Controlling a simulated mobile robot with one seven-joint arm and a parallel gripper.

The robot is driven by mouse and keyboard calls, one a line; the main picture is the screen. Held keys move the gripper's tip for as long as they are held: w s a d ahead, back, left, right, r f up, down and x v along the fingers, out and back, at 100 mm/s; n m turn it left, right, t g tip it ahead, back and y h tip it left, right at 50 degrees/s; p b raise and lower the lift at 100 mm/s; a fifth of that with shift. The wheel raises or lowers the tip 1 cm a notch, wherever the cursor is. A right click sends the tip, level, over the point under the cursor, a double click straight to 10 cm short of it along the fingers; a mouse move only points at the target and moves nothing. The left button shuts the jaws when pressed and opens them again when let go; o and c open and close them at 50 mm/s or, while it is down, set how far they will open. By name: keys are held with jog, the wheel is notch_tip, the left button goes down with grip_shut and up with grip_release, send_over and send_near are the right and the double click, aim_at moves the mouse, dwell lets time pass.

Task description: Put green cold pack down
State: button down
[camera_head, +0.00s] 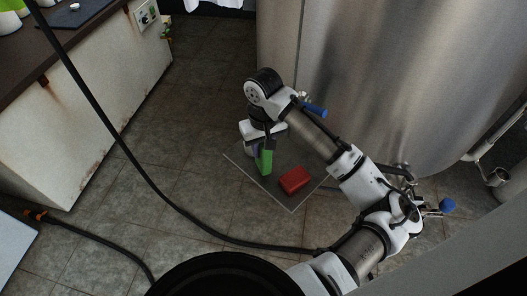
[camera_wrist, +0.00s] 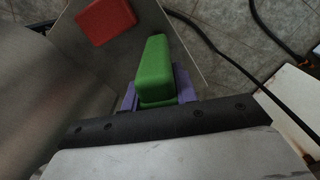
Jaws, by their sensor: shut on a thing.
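The green cold pack (camera_head: 265,163) is a small green block held upright in my gripper (camera_head: 262,150) in the head view. In the wrist view, the green cold pack (camera_wrist: 155,70) sits between the purple fingers of my gripper (camera_wrist: 158,92), which is shut on it. The pack is above or at a thin grey square mat (camera_head: 291,207) on the tiled floor; I cannot tell whether its lower end touches. A red block (camera_head: 295,180) lies on the mat to the right of the pack; it also shows at the upper left of the wrist view (camera_wrist: 106,20).
A large steel tank (camera_head: 375,80) stands behind and to the right of the mat. A black hose (camera_head: 125,150) crosses the floor at left. A rusty white cabinet (camera_head: 80,120) with a dark top is at left.

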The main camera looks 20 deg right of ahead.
jog(key=shift+f, duration=1.25)
jog(key=shift+f, duration=0.1)
jog(key=c, duration=1.1)
grip_release()
notch_tip(320, 180, up, 12)
jog(key=shift+r, duration=0.15)
